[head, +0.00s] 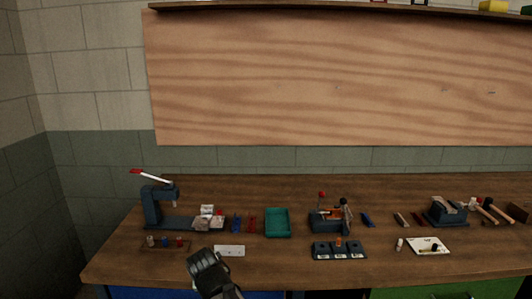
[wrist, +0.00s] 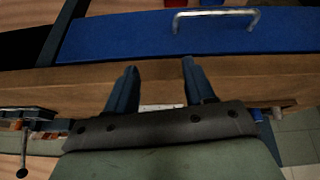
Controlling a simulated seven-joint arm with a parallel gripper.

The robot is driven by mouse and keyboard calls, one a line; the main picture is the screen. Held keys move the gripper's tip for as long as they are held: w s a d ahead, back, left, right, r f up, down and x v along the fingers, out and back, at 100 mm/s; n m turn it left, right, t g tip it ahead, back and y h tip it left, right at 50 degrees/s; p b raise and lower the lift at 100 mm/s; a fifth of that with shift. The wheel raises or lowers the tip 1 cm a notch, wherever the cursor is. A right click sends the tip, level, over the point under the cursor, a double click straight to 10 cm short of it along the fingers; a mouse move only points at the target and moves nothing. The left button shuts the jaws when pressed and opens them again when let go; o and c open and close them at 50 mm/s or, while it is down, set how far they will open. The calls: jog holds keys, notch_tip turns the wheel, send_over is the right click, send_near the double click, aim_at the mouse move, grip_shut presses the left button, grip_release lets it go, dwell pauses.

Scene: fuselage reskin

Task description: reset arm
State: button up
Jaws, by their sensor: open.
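My gripper (wrist: 158,66) shows in the wrist view with its two dark blue fingers spread apart. Nothing is between the fingertips. Beyond them are the brown wooden bench edge (wrist: 75,80) and a blue drawer front (wrist: 130,35) with a metal handle (wrist: 215,13). In the head view, the dark end of my arm shows at the bottom, left of centre, in front of the bench.
The bench (head: 300,276) holds a lever press (head: 152,205) at left, a green tray (head: 278,223), a blue block with several dark squares (head: 339,250), a small fixture (head: 330,221) and a vise-like tool (head: 447,211). Several hammers lie at right. Bare wood lies along the back.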

jog(key=s+d+f+g, duration=0.2)
jog(key=s+d+f, duration=0.1)
jog(key=d+f, duration=0.55)
jog(key=s+d+f+g+h, duration=0.15)
jog(key=s+d+f, duration=0.3)
jog(key=f, duration=0.65)
jog(key=s+d+f+g, duration=0.3)
jog(key=d+f, duration=0.4)
jog(key=f, duration=0.3)
jog(key=s+d+f+g, duration=0.2)
jog(key=s+f, duration=0.3)
jog(key=s, duration=0.3)
jog(key=s+d+f+g+y, duration=0.1)
jog(key=s+d+f, duration=0.4)
jog(key=s, duration=0.3)
jog(key=s+d+f+m+g, duration=0.1)
jog(key=s+d+f+g, duration=0.1)
jog(key=s+d+f, duration=0.2)
jog(key=s+f, duration=0.2)
jog(key=s, duration=0.2)
jog(key=shift+s+d+g+y, duration=0.2)
jog(key=shift+s+g+y, duration=0.05)
jog(key=shift+g+y, duration=0.1)
